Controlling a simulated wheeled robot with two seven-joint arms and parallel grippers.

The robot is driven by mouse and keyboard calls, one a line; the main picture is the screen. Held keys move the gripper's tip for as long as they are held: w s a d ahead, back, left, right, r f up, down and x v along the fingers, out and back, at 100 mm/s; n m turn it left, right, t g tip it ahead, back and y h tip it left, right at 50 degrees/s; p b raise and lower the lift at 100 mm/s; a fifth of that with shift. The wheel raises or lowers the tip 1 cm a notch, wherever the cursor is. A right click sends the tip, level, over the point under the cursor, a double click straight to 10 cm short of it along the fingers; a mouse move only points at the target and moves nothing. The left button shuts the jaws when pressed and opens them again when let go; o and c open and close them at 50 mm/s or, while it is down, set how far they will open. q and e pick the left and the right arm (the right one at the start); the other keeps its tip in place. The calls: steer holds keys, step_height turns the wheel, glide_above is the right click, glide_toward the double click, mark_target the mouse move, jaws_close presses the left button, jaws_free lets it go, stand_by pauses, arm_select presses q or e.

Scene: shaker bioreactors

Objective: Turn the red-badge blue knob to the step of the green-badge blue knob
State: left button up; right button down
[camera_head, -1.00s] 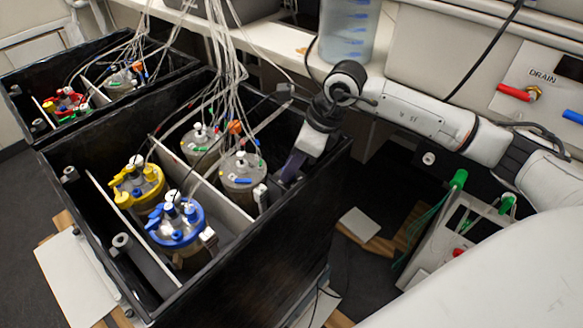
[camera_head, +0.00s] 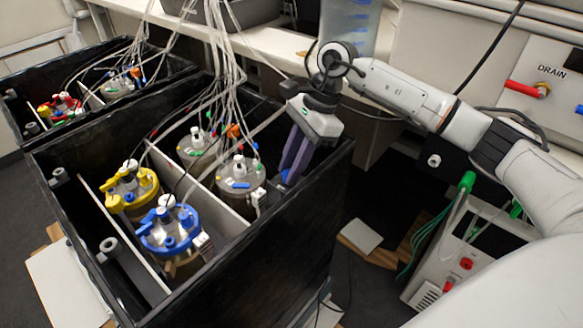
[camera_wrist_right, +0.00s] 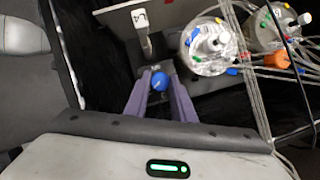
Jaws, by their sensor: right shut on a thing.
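My right gripper (camera_head: 290,176) reaches down into the right corner of the near black shaker box (camera_head: 245,262). Its purple fingers are shut on a blue knob (camera_wrist_right: 159,82), which shows between the fingertips in the right wrist view. A bit of blue also shows by the fingertips in the head view. I cannot see a red or green badge on the knob or near it, nor any pointer or step marks. I cannot pick out a second blue knob of this kind. My left gripper is not in view.
Vessels with a yellow lid (camera_head: 131,188) and a blue lid (camera_head: 170,229) stand left of a white divider. Two grey-topped vessels (camera_head: 239,176) stand right of it, near my gripper. Many tubes hang over them. A white post marked 4 (camera_wrist_right: 141,22) stands beyond the knob.

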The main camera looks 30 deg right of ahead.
stand_by(0.3)
steer(key=c, duration=1.5)
jaws_free()
steer(key=v, duration=1)
steer(key=shift+w+r+p, duration=0.1)
steer(key=shift+r+p, duration=0.1)
steer(key=shift+p, duration=0.1)
